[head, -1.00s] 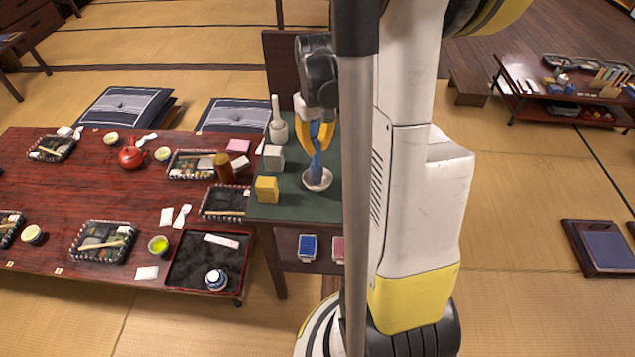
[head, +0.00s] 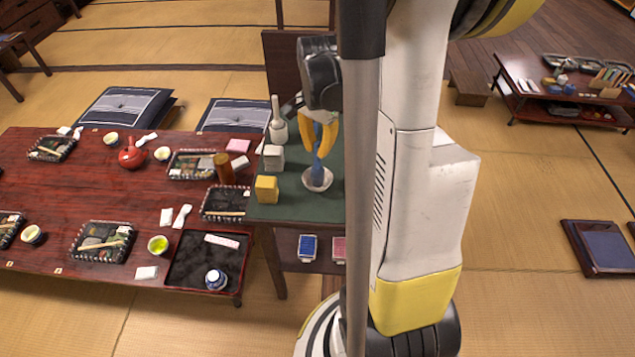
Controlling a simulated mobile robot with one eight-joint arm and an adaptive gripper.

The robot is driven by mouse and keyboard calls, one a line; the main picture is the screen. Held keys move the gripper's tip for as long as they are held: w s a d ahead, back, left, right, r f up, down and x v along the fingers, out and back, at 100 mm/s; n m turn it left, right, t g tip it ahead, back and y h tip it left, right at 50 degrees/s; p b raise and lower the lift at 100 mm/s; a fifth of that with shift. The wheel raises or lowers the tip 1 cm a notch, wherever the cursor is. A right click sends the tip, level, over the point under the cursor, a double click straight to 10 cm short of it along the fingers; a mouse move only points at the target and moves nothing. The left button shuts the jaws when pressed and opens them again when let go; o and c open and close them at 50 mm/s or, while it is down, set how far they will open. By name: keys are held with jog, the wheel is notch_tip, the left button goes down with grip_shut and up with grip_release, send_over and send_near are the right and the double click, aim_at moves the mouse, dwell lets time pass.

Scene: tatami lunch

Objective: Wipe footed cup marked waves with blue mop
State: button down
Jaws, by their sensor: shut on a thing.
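My gripper (head: 318,130) has yellow fingers and is shut on the upright handle of the blue mop (head: 317,165) above the green-topped stand. The mop's lower end is inside or just over a small whitish cup (head: 327,184) on the stand; I cannot tell whether it touches the inside. This may be the footed cup, but its foot and any wave mark are too small to make out. Another small blue-and-white cup (head: 215,279) stands on the black tray at the front of the low red table.
The green-topped stand (head: 290,207) also holds a yellow block (head: 266,189), a pale block (head: 273,157) and a grey-white bottle-shaped thing (head: 278,125). The red table (head: 60,200) at left carries several trays, cups and a red teapot (head: 131,154). My arm hides the stand's right side.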

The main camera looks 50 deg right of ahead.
dwell(0.3)
jog(key=n, duration=0.7)
jog(key=shift+d, duration=0.25)
jog(key=n, duration=0.6)
jog(key=shift+w+d+n, duration=0.1)
jog(key=shift+d+n, duration=0.1)
jog(key=shift+n, duration=0.1)
jog(key=m, duration=0.4)
jog(key=shift+w+a, duration=0.1)
jog(key=shift+w, duration=0.05)
jog(key=m, duration=0.3)
jog(key=shift+a, duration=0.1)
jog(key=m, duration=0.6)
jog(key=shift+w+a+m, duration=0.15)
jog(key=shift+w+m, duration=0.05)
jog(key=shift+m, duration=0.2)
